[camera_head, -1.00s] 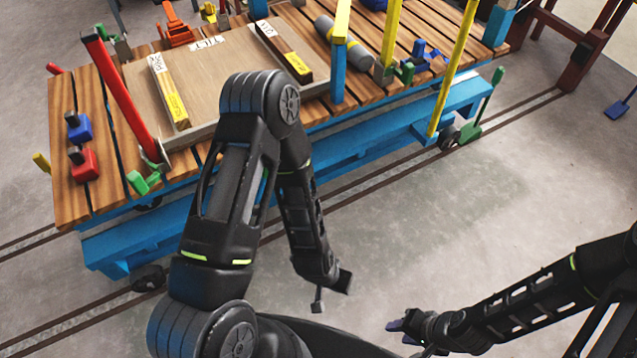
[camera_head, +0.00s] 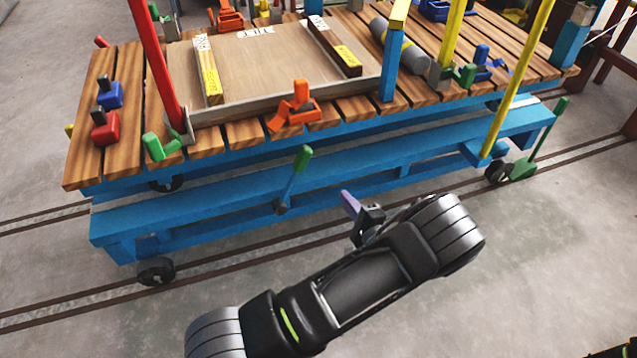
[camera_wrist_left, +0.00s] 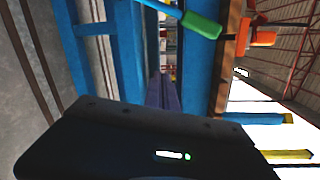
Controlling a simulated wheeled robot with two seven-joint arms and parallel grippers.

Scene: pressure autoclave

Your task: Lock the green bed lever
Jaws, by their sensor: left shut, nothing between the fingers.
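A lever with a green handle (camera_head: 300,160) stands tilted on the near side of the blue cart bed frame (camera_head: 350,160), its handle up and leaning right, its blue shaft ending at a pivot on the lower rail. In the left wrist view its green handle (camera_wrist_left: 200,24) shows at the top. My left gripper (camera_head: 350,205), with purple fingers, is shut and empty. It is in front of the frame, to the right of and lower than the handle, apart from it. The shut fingers also show in the left wrist view (camera_wrist_left: 163,90). My right gripper is out of view.
An orange clamp (camera_head: 296,107) and a green clamp (camera_head: 160,147) sit on the wooden deck's near edge. A red post (camera_head: 157,62) stands at left, a yellow post (camera_head: 518,80) at right. Floor in front is clear.

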